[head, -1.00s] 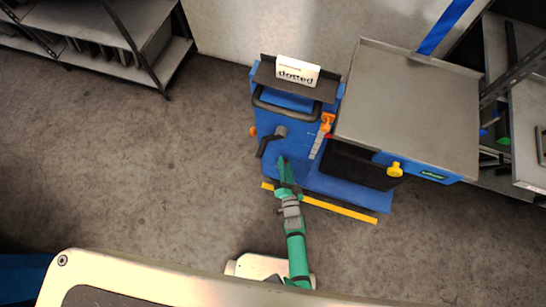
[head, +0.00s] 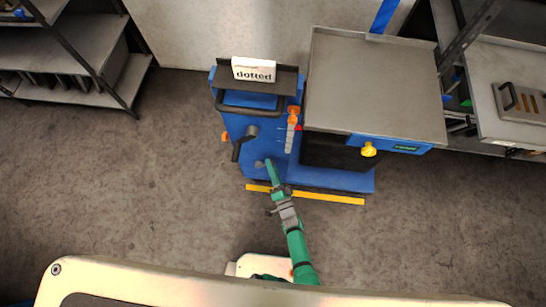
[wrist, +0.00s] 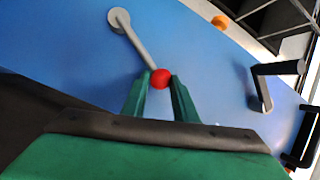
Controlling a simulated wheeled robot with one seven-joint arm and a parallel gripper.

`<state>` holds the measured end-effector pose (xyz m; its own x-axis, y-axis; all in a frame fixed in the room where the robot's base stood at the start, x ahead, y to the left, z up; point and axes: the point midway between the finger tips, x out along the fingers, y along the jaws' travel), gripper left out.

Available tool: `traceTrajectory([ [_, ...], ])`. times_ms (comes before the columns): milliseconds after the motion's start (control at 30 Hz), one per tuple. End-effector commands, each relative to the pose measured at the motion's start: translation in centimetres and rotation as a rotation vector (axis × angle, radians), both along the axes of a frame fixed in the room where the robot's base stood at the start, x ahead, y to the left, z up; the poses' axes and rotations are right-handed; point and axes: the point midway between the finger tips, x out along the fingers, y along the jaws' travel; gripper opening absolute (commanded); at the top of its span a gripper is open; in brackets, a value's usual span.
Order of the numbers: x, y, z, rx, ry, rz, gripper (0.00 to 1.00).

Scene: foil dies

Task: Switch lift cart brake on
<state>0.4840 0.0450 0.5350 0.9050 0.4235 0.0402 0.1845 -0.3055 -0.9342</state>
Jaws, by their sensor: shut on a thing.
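The blue lift cart (head: 335,180) stands ahead, with a flat grey top (head: 375,85). In the wrist view a grey brake lever (wrist: 137,46) runs from a round pivot (wrist: 119,18) on the blue panel down to a red knob (wrist: 161,78). My green gripper (wrist: 160,84) is shut on the red knob, one finger on each side. In the head view my gripper (head: 269,168) is at the lower part of the cart's blue panel, and its fingers hide the knob there.
A black crank handle (head: 244,141) sticks out of the panel above my gripper; it also shows in the wrist view (wrist: 262,84). A yellow knob (head: 368,149) is under the top. Shelves stand left (head: 85,60) and right. The floor in front is clear.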

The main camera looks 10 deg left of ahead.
Motion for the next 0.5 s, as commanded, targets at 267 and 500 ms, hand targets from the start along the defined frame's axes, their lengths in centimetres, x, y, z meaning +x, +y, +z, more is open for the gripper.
traceTrajectory([
  [267, -0.03, 0.09, -0.26, -0.003, 0.007, 0.001, 0.33],
  [500, 0.03, -0.02, -0.14, -0.002, 0.004, -0.002, 0.44],
])
